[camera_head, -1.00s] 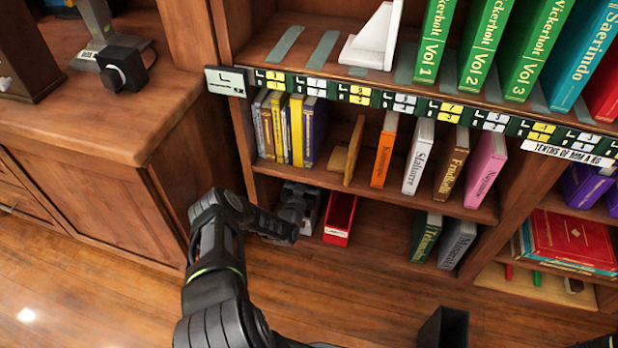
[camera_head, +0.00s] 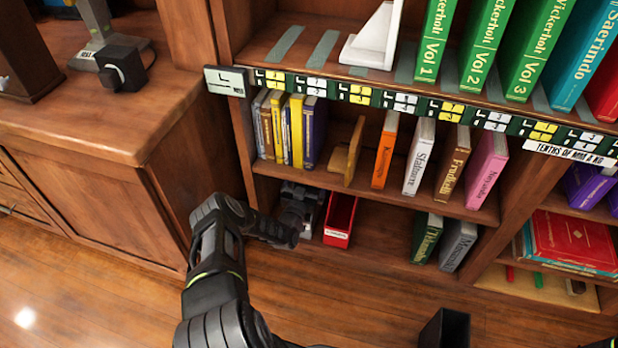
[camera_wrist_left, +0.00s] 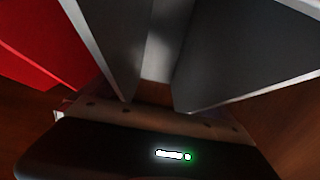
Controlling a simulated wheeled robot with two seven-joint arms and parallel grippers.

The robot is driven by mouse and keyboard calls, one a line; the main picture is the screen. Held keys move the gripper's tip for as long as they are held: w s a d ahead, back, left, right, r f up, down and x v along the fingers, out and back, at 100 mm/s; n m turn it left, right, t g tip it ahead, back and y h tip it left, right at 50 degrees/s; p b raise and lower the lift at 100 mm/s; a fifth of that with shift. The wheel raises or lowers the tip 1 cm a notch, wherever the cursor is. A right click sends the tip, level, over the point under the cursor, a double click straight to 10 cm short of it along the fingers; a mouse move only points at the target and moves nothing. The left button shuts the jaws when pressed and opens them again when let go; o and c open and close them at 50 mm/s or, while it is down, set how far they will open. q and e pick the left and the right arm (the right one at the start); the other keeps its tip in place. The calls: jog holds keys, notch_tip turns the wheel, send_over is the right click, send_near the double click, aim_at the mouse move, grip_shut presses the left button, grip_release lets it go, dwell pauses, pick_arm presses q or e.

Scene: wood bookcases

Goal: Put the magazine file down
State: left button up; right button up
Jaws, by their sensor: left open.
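A grey magazine file (camera_head: 318,205) stands on the bottom shelf at its left end, partly hidden by my left gripper. My left gripper (camera_head: 297,207) reaches into that bay from the front and is open around part of the file. In the left wrist view, two dark grey plates, seemingly my left fingers (camera_wrist_left: 158,106), stand apart with a paler grey surface between them. A red magazine file (camera_head: 340,218) stands upright just right of the grey one; its red side (camera_wrist_left: 45,50) also shows in the left wrist view.
The bookcase upright and a wood cabinet (camera_head: 95,195) are close on the left. Books (camera_head: 425,238) stand further right on the bottom shelf, with clear shelf between. The shelf above holds several books and a wooden bookend (camera_head: 347,158). The floor in front is mostly open.

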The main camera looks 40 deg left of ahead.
pick_arm(q)
jog(key=shift+r, duration=0.1)
jog(key=p+v, duration=0.4)
jog(key=v, duration=0.8)
jog(key=shift+d, duration=0.1)
dwell(0.4)
